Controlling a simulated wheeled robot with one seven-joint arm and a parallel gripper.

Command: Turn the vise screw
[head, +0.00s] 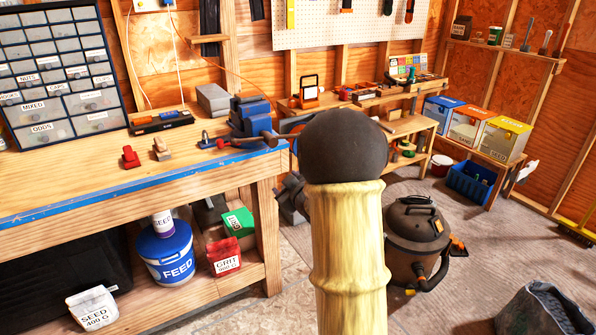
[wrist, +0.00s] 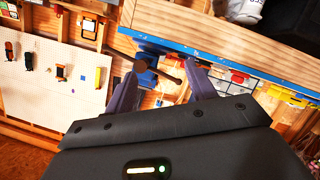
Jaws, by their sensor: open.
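The blue vise (head: 249,116) sits at the right end of the workbench, by its blue front edge. Its dark screw end and handle (head: 272,138) stick out past that edge toward my arm. In the wrist view, which is turned over, the vise (wrist: 147,60) shows beyond the fingers, with a dark rod beside it. My gripper (wrist: 160,69) is open; its two purple-grey fingers stand apart with nothing held between them. The vise lies in line with the gap, some way past the fingertips. In the head view my arm hides the gripper.
The workbench (head: 130,185) carries a drawer cabinet (head: 62,75), a red clamp-like piece (head: 130,157) and a grey box (head: 213,99). A shop vacuum (head: 417,240) stands on the floor right of my arm. A feed bucket (head: 166,252) is on the bench's lower shelf.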

